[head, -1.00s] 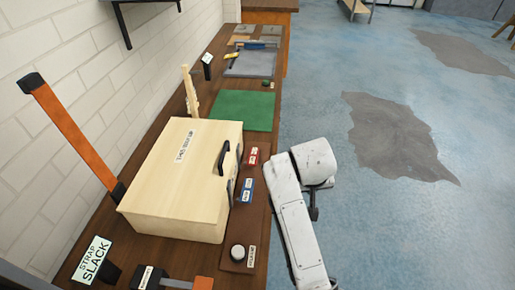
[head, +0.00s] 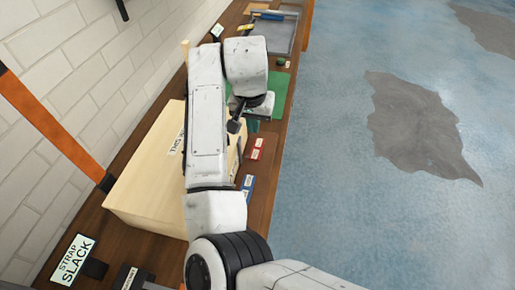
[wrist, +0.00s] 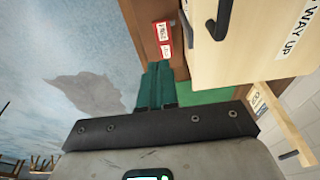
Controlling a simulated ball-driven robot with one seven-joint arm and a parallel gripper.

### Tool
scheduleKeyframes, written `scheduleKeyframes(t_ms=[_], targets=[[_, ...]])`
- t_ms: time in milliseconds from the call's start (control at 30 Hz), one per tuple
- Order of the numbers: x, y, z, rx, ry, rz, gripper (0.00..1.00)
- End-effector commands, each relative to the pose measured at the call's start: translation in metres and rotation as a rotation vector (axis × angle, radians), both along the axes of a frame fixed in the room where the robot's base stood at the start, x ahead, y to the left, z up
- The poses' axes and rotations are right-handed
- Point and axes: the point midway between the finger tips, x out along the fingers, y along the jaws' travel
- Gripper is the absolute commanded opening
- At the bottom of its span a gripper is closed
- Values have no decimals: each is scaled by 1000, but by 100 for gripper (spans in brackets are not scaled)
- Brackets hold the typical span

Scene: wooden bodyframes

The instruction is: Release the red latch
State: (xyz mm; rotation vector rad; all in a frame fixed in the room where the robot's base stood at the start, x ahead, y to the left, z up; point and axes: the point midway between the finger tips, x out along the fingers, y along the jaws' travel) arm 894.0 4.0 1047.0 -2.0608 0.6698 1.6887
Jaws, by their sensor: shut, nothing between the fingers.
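The red latch (head: 257,149) is a small red block with white labels, on the brown bench beside the wooden box. It also shows in the wrist view (wrist: 163,38), just beyond my fingertips. My gripper (wrist: 158,64) has teal fingers pressed together with nothing between them. In the head view my gripper (head: 252,125) is partly hidden by my arm and sits just behind the red latch.
The wooden box (head: 145,203) stands left of the latch, its black handle (wrist: 221,20) close by. A blue latch (head: 247,186) lies nearer on the bench. A green mat (head: 278,90) lies behind. The orange strap (head: 50,125) runs up at left. Open floor is right.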

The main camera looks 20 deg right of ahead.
Motion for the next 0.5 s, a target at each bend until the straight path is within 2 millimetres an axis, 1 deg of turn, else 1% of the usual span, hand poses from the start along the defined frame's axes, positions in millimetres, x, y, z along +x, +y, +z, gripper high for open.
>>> scheduleKeyframes(t_ms=[333,433,500], targets=[[0,-1,-2,-1,1,0,0],[1,-2,-10,-1,3,2,0],[3,-3,-19,-1,3,2,0]])
